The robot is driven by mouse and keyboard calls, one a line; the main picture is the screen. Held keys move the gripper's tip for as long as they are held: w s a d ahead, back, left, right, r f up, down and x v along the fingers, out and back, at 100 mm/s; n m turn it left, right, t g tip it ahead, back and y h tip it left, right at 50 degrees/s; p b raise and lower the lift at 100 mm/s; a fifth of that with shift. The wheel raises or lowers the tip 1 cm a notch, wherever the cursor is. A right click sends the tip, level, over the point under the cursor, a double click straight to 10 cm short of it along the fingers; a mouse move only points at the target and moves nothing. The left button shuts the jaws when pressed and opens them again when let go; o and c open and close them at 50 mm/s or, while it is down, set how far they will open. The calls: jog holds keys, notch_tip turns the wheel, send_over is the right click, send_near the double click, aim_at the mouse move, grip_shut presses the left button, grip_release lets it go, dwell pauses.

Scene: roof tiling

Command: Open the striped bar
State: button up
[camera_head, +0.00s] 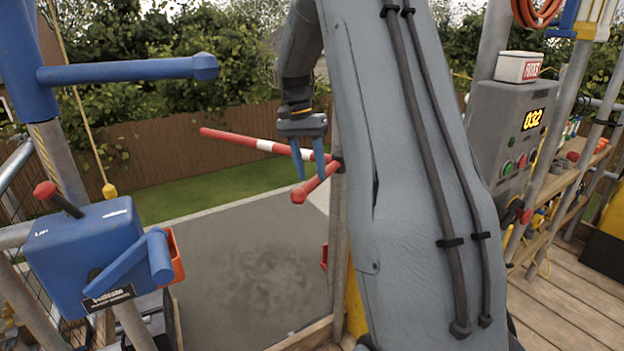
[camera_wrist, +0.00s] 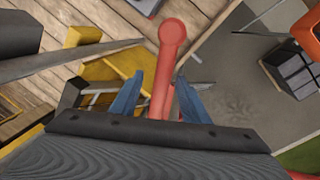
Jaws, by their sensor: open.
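The striped bar (camera_head: 240,140) is red with white bands and slants across the opening in the scaffold, beyond the grey platform edge. A shorter red handle (camera_head: 317,184) with a rounded end sticks out at its right end, near a post. My gripper (camera_head: 310,178) points down, its blue fingers apart, close to this handle. In the wrist view the red handle (camera_wrist: 172,45) runs between my two open blue fingers (camera_wrist: 158,98), its knob beyond the tips. I cannot tell whether the fingers touch it. My arm hides part of the bar's right side.
A blue winch box (camera_head: 85,250) with a red-knobbed lever stands at the left, under a blue horizontal arm (camera_head: 130,70). A grey control box (camera_head: 508,130) with a display is at the right. Wooden planks (camera_head: 560,310) lie at lower right. Open space lies beyond the bar.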

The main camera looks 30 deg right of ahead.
jog(key=r, duration=0.3)
jog(key=w+r+b, duration=0.1)
jog(key=r, duration=0.1)
jog(key=shift+a, duration=0.2)
jog(key=shift+s, duration=0.1)
